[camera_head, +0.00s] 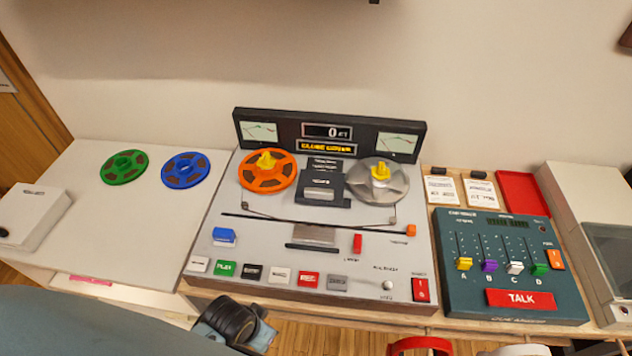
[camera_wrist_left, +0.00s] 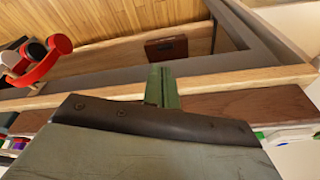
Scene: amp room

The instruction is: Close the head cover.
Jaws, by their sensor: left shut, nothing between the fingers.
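The tape machine (camera_head: 205,238) stands on the desk. Its head cover appears to be the dark piece (camera_head: 335,192) between the two reels, seemingly raised. The grey head block (camera_head: 314,236) shows below it, with the dark tape running across. The machine's display (camera_head: 326,148) seems to read "CLOSE COVER". My left arm comes in at the bottom left of the head view, its dark wrist end low in front of the desk. In the left wrist view my left gripper (camera_wrist_left: 163,86) is shut and empty, apart from the cover. My right gripper is out of view.
An orange reel (camera_head: 261,180) and a grey reel (camera_head: 372,190) sit on the machine. Green (camera_head: 124,167) and blue (camera_head: 185,170) reels lie on the left table. A mixer (camera_head: 470,302) is at right. Red headphones (camera_wrist_left: 48,62) hang near the desk front.

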